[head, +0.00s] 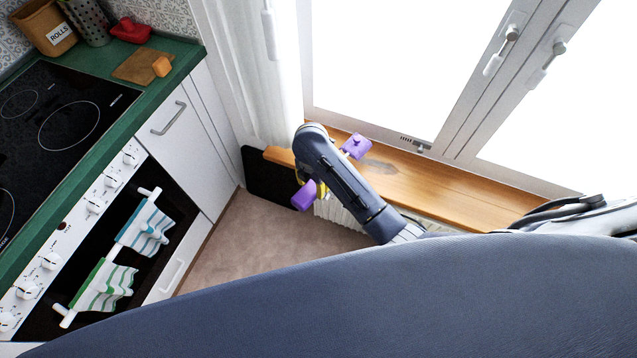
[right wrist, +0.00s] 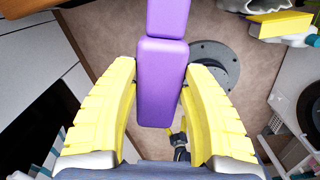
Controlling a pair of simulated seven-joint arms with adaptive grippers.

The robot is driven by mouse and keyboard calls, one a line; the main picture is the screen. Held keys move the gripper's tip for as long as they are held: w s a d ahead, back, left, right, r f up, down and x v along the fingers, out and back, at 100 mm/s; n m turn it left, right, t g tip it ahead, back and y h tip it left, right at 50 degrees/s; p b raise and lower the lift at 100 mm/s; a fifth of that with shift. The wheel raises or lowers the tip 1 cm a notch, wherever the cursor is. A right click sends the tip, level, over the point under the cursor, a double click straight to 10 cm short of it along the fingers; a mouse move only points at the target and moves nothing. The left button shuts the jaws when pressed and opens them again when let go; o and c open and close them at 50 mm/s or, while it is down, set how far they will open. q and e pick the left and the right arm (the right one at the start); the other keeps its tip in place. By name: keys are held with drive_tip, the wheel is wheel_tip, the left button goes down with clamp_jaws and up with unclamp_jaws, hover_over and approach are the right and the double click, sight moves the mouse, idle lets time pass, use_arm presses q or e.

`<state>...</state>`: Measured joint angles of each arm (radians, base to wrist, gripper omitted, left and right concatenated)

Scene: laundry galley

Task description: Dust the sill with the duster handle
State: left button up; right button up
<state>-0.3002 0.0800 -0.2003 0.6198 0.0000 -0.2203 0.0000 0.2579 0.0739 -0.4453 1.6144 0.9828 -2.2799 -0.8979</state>
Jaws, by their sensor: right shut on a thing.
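The purple duster handle is held in my right gripper (head: 322,188). One purple end (head: 357,146) shows above my wrist, over the sill, and the other purple end (head: 304,195) shows below it. My arm hides the middle. In the right wrist view the purple handle (right wrist: 162,85) lies between the two yellow fingers of the right gripper (right wrist: 161,70). The wooden sill (head: 440,188) runs under the window, with a greyish patch (head: 380,168) beside the upper purple end. I cannot tell whether the duster touches the sill.
The window frame (head: 470,95) rises behind the sill, and a white radiator (head: 340,212) is below it. At left are a hob (head: 65,115), a green counter (head: 165,90) and an oven rail with striped towels (head: 145,230). The brown floor (head: 260,240) between is clear.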

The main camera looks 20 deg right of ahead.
idle(0.4)
drive_tip(key=shift+f, duration=2.7)
drive_tip(key=shift+f, duration=0.75)
drive_tip(key=shift+d, duration=0.1)
drive_tip(key=s+d, duration=0.6)
drive_tip(key=d, duration=0.2)
drive_tip(key=shift+s+d, duration=0.15)
drive_tip(key=shift+s, duration=0.15)
drive_tip(key=shift+s+d, duration=2.1)
drive_tip(key=shift+d, duration=0.65)
drive_tip(key=w+a, duration=0.4)
drive_tip(key=a, duration=0.1)
drive_tip(key=shift+w+a+f, duration=0.15)
drive_tip(key=shift+w+a, duration=0.05)
drive_tip(key=shift+a, duration=0.2)
